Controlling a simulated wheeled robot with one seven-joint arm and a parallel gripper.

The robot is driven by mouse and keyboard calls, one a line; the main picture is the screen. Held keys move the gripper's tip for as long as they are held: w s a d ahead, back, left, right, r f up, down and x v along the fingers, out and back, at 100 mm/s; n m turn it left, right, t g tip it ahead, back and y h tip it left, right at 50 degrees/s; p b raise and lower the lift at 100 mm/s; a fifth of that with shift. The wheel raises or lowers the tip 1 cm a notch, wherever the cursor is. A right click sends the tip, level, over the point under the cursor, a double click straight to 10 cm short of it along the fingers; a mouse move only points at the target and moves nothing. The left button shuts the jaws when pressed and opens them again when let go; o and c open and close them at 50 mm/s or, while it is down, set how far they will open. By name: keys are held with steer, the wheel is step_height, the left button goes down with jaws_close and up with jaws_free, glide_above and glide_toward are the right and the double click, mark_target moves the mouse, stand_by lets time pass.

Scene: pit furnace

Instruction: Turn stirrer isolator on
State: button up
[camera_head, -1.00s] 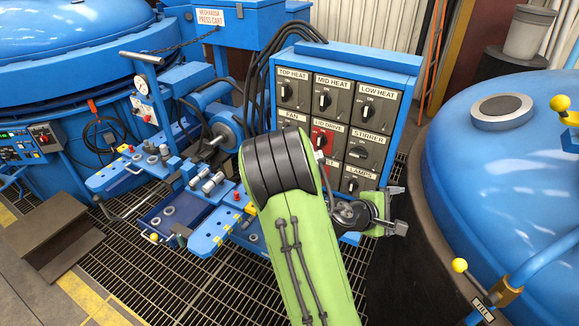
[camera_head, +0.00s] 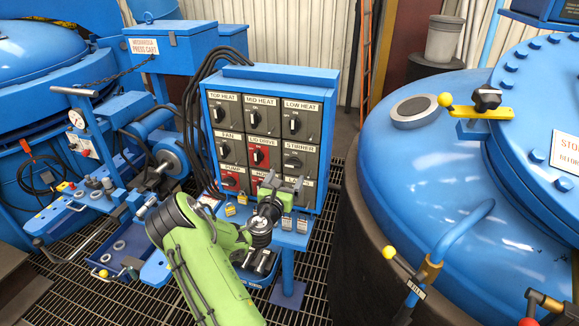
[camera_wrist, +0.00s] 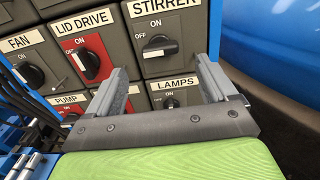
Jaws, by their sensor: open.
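The stirrer isolator (camera_head: 293,162) is a dark rotary knob on a grey plate, in the right column of the blue cabinet. In the wrist view its knob (camera_wrist: 160,47) has its grip lying about level, with its pointed end toward the OFF mark at left; ON is above. My gripper (camera_head: 287,188) is in front of the panel's lower right part. In the wrist view my gripper (camera_wrist: 165,80) is open and empty, its two grey fingers apart. The knob shows between and beyond the fingertips, not visibly touched.
The lid drive knob (camera_wrist: 80,60) on its red plate and the fan knob (camera_wrist: 30,74) are to the left. The lamps knob (camera_wrist: 171,103) lies below, between the fingers. A large blue furnace lid (camera_head: 440,150) stands right of the cabinet.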

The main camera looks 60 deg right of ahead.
mark_target(292, 166)
steer(key=d, duration=0.4)
steer(key=w+d, duration=0.1)
steer(key=d, duration=0.1)
steer(key=shift+p, duration=0.3)
steer(key=c, duration=1.1)
steer(key=shift+o, duration=0.2)
